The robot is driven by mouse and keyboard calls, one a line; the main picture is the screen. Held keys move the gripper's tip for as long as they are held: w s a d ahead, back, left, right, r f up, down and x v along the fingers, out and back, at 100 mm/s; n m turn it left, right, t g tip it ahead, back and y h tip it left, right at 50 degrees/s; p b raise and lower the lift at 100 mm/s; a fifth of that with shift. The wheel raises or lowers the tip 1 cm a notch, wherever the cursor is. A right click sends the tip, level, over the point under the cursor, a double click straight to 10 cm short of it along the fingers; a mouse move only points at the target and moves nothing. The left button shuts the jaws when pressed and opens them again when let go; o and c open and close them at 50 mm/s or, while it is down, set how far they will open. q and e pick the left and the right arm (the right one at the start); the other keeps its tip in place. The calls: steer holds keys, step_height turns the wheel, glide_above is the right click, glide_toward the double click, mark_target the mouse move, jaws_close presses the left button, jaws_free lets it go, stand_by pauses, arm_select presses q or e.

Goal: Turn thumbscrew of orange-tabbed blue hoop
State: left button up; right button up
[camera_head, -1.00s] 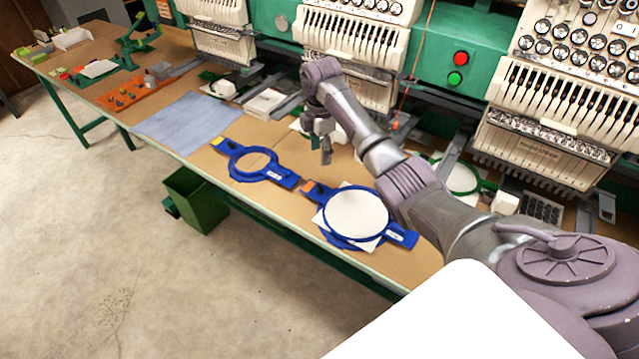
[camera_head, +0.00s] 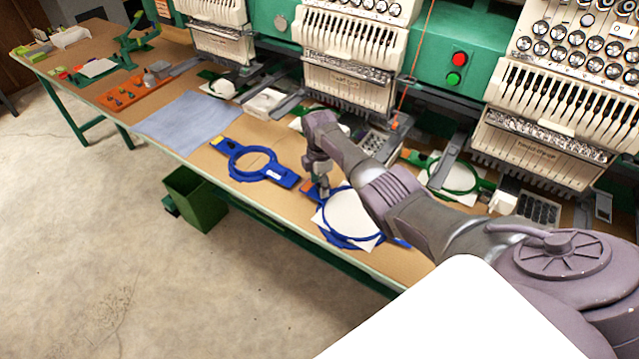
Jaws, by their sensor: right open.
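The orange-tabbed blue hoop (camera_head: 325,222) lies on the workbench with white cloth stretched in its ring. Its orange tab (camera_head: 307,187) shows at the upper left end. My right gripper (camera_head: 323,190) is open, pointing down at that end, right beside the orange tab. Its fingers and my arm cover part of the hoop. The thumbscrew cannot be made out, and I cannot tell whether the fingers touch the hoop. My left gripper is not in view.
A second blue hoop (camera_head: 233,165), empty and with a yellow tab, lies to the left. A blue cloth (camera_head: 185,125) lies further left. Embroidery machines (camera_head: 350,85) line the back. A green bin (camera_head: 195,200) stands below the bench's front edge.

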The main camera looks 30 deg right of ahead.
jaws_close()
